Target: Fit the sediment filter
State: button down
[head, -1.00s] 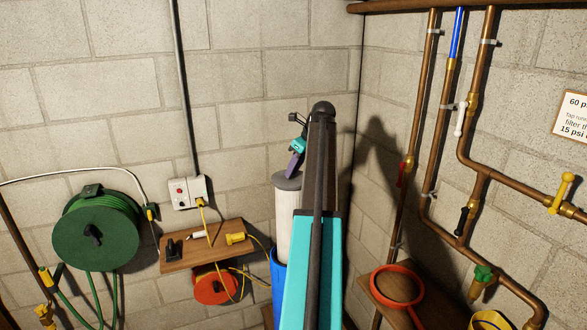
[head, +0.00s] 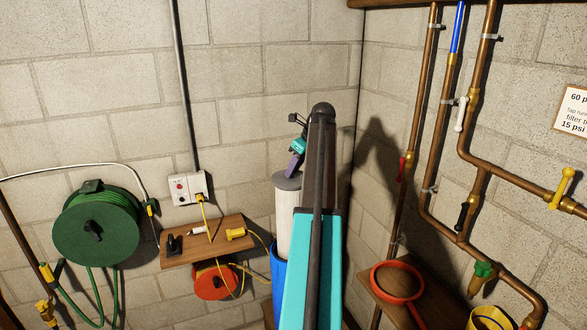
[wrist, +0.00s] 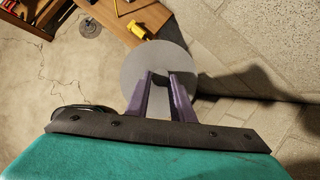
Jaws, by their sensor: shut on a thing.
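The sediment filter (head: 287,222) is a white cylinder with a grey top cap, upright in the head view. Its lower end is hidden by the blue housing (head: 277,272) and my arm, so I cannot tell how deep it sits. My gripper (head: 293,171), with purple fingers, is at the filter's top cap.
A small wooden shelf (head: 222,250) with a yellow plug is left of the filter. A green hose reel (head: 95,225) hangs further left. Copper pipes with valves run on the right wall. An orange ring-shaped tool (head: 397,270) lies on a wooden surface at right.

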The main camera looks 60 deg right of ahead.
jog(key=shift+f+b, duration=1.5)
jog(key=shift+f, duration=5.95)
dwell(0.5)
